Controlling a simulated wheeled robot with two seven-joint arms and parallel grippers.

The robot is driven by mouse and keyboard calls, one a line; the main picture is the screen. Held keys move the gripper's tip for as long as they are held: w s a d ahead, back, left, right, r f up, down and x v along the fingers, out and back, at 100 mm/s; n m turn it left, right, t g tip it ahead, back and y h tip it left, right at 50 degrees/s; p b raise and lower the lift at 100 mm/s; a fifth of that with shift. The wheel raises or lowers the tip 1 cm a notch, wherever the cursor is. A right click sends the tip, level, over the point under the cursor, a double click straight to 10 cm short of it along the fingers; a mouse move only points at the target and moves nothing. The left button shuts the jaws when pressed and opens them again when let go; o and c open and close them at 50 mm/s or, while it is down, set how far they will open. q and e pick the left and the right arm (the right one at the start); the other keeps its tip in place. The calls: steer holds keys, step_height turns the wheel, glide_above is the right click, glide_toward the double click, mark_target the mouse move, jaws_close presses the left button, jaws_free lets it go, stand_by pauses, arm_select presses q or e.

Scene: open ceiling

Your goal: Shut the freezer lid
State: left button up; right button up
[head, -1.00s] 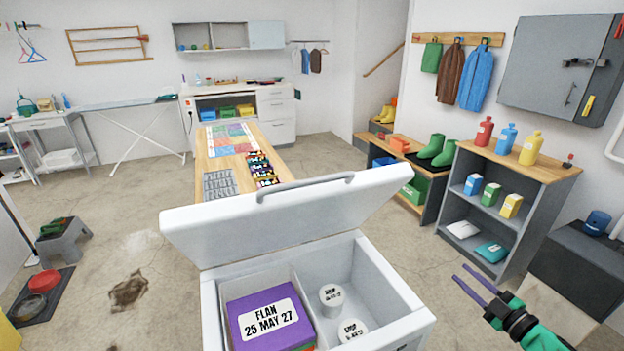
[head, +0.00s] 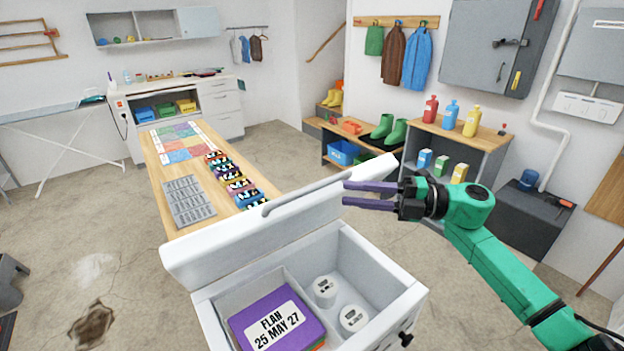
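The white chest freezer (head: 405,304) stands open at the bottom centre. Its lid (head: 225,248) is raised and tilted back, with a grey bar handle (head: 305,192) along its top edge. Inside are a purple box (head: 270,312) labelled "FLAN 25 MAY 27" and two white tubs (head: 326,290). My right gripper (head: 345,194) has purple fingers that are parted with nothing between them. It is at the right end of the lid, close to the handle's right end; I cannot tell whether it touches the lid. My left gripper is out of view.
A wooden table (head: 160,170) with a coloured board and small blocks stands behind the lid. A grey shelf unit (head: 490,155) with bottles stands at the right, behind my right arm. Open floor (head: 60,240) lies to the left.

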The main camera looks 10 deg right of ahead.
mark_target(314, 191)
steer(key=x, duration=0.2)
steer(key=p+x, duration=0.1)
steer(key=x, duration=0.3)
steer(key=shift+w+a+r+p, duration=0.1)
steer(key=shift+a+r+p, duration=0.1)
steer(key=shift+r+p, duration=0.15)
steer(key=x, duration=0.3)
steer(key=shift+a+f+p, duration=0.25)
steer(key=shift+p, duration=0.1)
steer(key=shift+f, duration=0.1)
steer(key=shift+d+f, duration=0.1)
steer(key=shift+d, duration=0.2)
steer(key=shift+c, duration=0.9)
steer(key=shift+a, duration=0.15)
jaws_close()
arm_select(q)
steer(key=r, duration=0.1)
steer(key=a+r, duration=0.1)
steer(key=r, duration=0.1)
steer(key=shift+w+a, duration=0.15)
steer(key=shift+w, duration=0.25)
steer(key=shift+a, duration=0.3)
